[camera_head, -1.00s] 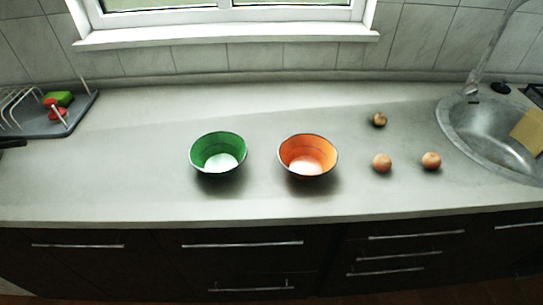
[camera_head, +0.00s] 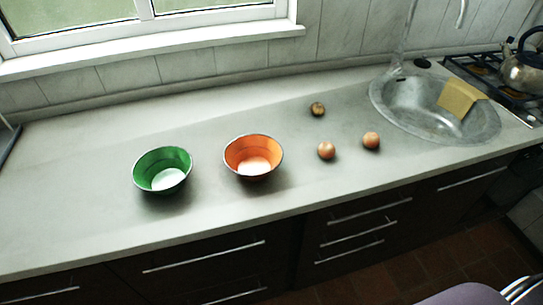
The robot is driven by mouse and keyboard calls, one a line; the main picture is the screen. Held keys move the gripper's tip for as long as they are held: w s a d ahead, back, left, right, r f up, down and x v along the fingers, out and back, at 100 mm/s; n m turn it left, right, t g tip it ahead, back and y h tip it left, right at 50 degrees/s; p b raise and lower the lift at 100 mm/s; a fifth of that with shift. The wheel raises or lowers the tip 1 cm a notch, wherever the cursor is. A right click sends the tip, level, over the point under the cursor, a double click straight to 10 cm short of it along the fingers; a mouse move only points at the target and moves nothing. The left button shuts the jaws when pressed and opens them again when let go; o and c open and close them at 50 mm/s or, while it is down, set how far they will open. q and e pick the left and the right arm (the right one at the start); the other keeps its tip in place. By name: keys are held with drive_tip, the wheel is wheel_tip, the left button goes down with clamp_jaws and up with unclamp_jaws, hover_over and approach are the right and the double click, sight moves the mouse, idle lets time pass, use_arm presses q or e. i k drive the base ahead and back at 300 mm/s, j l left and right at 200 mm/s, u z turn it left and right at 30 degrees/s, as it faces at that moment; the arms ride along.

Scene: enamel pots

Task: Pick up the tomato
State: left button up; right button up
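Three small round items sit on the grey counter right of the bowls. Two are orange-red and look like tomatoes: one tomato-like item (camera_head: 326,150) is nearer the orange bowl, the other tomato-like item (camera_head: 371,140) is nearer the sink. A darker brownish round item (camera_head: 318,109) lies behind them. Which one is the tomato is hard to tell at this size. All three stand apart from each other. Neither of my grippers is in view.
A green bowl (camera_head: 163,170) and an orange bowl (camera_head: 253,156) stand on the counter (camera_head: 80,215). The left counter is clear.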

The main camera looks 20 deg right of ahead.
sight(326, 150)
drive_tip(key=z, duration=1.35)
